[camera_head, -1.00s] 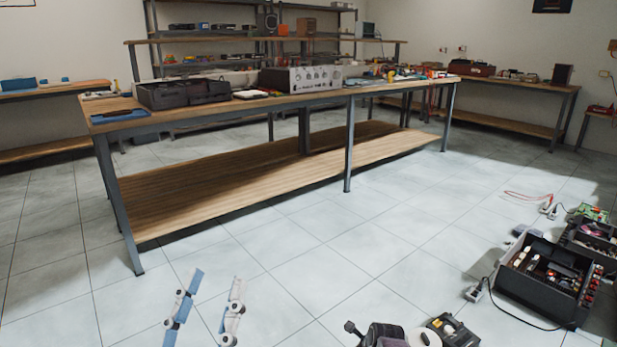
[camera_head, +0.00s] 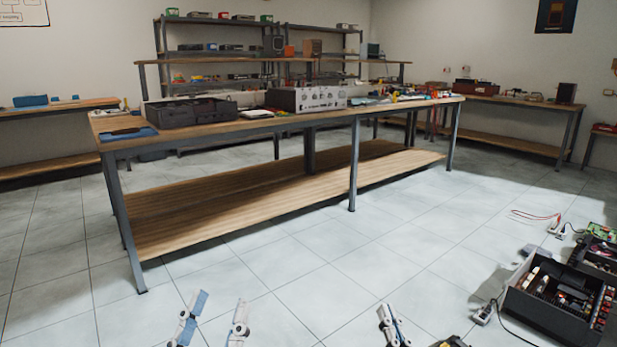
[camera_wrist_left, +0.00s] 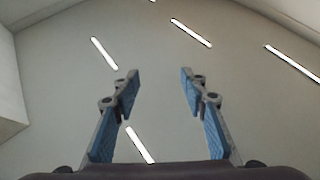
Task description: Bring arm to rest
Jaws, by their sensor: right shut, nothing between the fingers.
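My left gripper (camera_head: 213,313) is at the bottom of the head view, left of centre, with its two fingers apart and nothing between them. In the left wrist view the same gripper (camera_wrist_left: 158,85) has its blue-padded fingers spread, empty, with the ceiling behind them. My right gripper (camera_head: 392,322) is at the bottom of the head view, right of centre. Its fingers are close together with nothing between them. Both grippers are seen against the tiled floor, in front of the workbench. Most of both arms is out of view.
A long wooden workbench (camera_head: 290,118) with a lower shelf stands ahead. An open black hi-fi unit (camera_head: 560,303) lies on the floor at right, with a cable and plug (camera_head: 484,314) beside it. A dark item (camera_head: 453,342) is cut off at the bottom. The middle floor is clear.

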